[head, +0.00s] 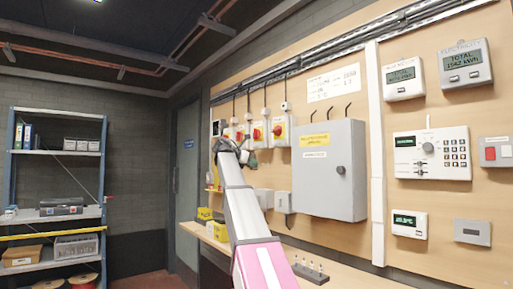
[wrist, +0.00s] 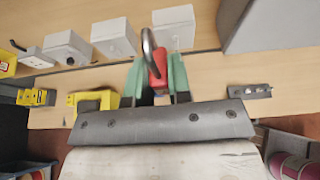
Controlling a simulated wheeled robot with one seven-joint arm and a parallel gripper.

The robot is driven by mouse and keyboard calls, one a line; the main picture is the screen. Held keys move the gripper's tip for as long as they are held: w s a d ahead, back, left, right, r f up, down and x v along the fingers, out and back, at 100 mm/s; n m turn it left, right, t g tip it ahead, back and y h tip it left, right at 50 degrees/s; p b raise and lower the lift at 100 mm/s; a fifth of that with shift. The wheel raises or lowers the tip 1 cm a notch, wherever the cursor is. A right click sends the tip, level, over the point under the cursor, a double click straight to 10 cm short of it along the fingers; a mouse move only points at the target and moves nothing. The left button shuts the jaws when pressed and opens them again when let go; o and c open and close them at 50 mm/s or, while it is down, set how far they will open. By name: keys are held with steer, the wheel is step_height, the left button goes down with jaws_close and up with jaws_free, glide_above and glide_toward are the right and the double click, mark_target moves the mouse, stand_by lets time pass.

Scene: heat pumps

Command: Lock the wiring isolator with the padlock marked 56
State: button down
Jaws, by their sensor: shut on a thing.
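A red padlock (wrist: 157,70) with a steel shackle is clamped between the green fingertips of my gripper (wrist: 159,78) in the wrist view. Its shackle points up and away from my wrist. No number is readable on it. In the head view my gripper (head: 232,150) is raised near the wall board, in front of the row of isolators, and hides part of it. I cannot read which is the wiring isolator.
A grey cabinet (head: 329,172) stands out from the board to the right of the isolators. Below them are small grey boxes (head: 284,202) and a wooden bench (head: 340,272) with yellow items (head: 205,214). A shelf rack (head: 56,195) stands far left.

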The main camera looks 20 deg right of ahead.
step_height(320, 180, up, 8)
steer(key=s+d, duration=0.1)
steer(key=d, duration=0.1)
steer(key=w+d, duration=0.2)
steer(key=d, duration=0.5)
steer(key=shift+w+d+r, duration=0.2)
steer(key=shift+w+d, duration=0.05)
steer(key=shift+w, duration=0.05)
steer(key=shift+w+d, duration=0.3)
steer(key=shift+d, duration=0.55)
stand_by(2.8)
